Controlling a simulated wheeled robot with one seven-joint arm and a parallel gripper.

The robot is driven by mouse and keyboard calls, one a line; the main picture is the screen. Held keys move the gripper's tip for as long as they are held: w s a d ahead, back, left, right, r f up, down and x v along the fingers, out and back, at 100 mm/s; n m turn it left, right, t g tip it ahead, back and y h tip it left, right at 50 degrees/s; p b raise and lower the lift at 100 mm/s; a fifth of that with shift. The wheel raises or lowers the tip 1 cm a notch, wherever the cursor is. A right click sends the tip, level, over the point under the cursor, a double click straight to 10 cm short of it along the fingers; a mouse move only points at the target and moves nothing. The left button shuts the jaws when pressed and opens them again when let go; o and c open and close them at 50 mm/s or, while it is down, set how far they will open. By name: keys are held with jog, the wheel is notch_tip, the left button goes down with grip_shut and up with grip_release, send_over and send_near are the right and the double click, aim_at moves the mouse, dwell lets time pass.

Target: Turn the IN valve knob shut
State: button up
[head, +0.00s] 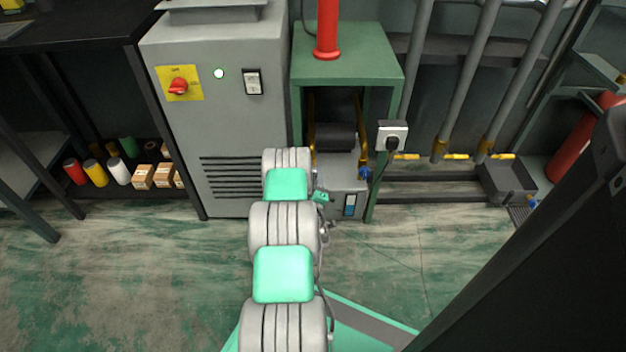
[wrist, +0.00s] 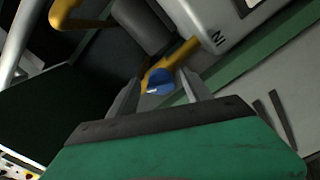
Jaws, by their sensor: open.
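The IN valve knob is a small blue knob (wrist: 159,82) with a pale mark on it. In the wrist view it sits on a yellow pipe, close to a grey-white housing lettered "IN" (wrist: 218,40). My gripper (wrist: 158,88) is open, and its two grey fingers stand to the left and right of the knob in that view. I cannot tell whether either finger touches it. In the head view a blue knob (head: 365,174) shows at the right side of the grey unit under the green stand; my arm's end is mostly hidden behind my own links.
The green stand (head: 350,68) frames the unit closely. A socket box (head: 393,135) is fixed on its right leg. A grey cabinet (head: 222,110) with a red switch stands close on the left. Yellow pipes (wrist: 62,14) run near my gripper. The green floor in front is clear.

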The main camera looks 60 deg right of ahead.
grip_shut()
dwell(0.6)
jog(key=shift+n, duration=0.4)
jog(key=shift+r+n+b, duration=0.2)
jog(key=shift+n+b, duration=0.3)
jog(key=shift+n, duration=2)
grip_release()
